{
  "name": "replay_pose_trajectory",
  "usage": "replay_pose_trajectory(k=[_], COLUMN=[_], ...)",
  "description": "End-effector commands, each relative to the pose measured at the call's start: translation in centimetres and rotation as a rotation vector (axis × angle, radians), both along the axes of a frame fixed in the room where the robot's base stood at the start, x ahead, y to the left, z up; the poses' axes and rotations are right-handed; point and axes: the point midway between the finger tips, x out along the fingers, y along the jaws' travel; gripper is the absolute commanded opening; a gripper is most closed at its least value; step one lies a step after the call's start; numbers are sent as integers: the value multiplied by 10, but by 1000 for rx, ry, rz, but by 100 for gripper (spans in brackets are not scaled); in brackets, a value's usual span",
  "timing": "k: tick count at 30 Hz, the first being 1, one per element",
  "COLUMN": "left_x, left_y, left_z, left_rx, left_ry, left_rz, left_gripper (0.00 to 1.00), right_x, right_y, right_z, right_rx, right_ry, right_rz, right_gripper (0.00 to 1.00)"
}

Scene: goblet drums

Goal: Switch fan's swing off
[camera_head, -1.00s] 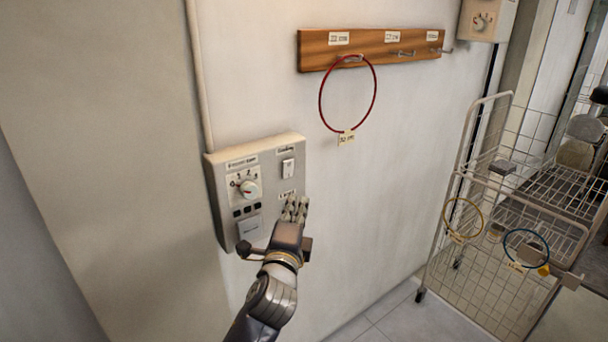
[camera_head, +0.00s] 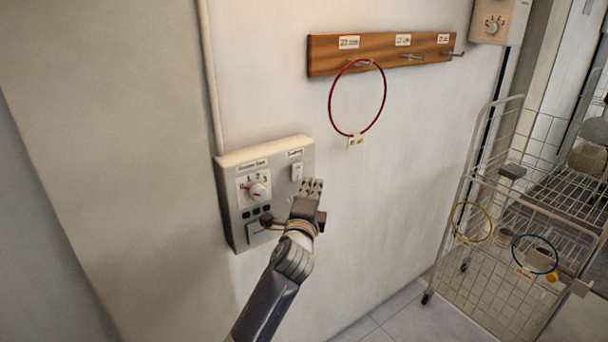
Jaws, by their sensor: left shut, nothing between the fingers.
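A pale control box (camera_head: 280,181) is mounted on the wall left of centre. It carries a dial (camera_head: 258,191) with numbers, a row of small dark buttons (camera_head: 256,212), and a white rocker switch (camera_head: 297,172) at its upper right under a small label I cannot read surely. My left gripper (camera_head: 312,184) is shut and empty in front of the box's right side. Its fingertips are just below and right of the rocker switch; I cannot tell whether they touch anything. It hides the box's lower right part. The fan and my right gripper are not in view.
A wooden hook rail (camera_head: 380,53) with a red ring (camera_head: 333,104) hangs above right. A second wall box (camera_head: 492,22) is at the top right. A wire cart (camera_head: 483,265) with yellow and blue rings stands right. The wall between is clear.

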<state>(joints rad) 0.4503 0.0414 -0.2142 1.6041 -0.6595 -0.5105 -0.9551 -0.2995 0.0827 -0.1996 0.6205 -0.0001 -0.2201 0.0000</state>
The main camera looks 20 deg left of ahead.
Motion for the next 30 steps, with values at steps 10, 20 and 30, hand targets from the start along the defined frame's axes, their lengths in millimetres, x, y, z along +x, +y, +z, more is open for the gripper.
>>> replay_pose_trajectory(k=[10, 20, 30], left_x=[32, 36, 37], left_y=[28, 33, 35], left_z=[6, 5, 11], left_rx=[-1, -1, -20], left_ry=[2, 0, 18], left_rz=[0, -1, -1], left_gripper=[0, 0, 0], right_x=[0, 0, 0], right_y=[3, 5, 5], right_z=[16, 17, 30], right_rx=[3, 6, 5], right_ry=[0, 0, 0], right_rz=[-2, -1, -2], right_gripper=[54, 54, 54])
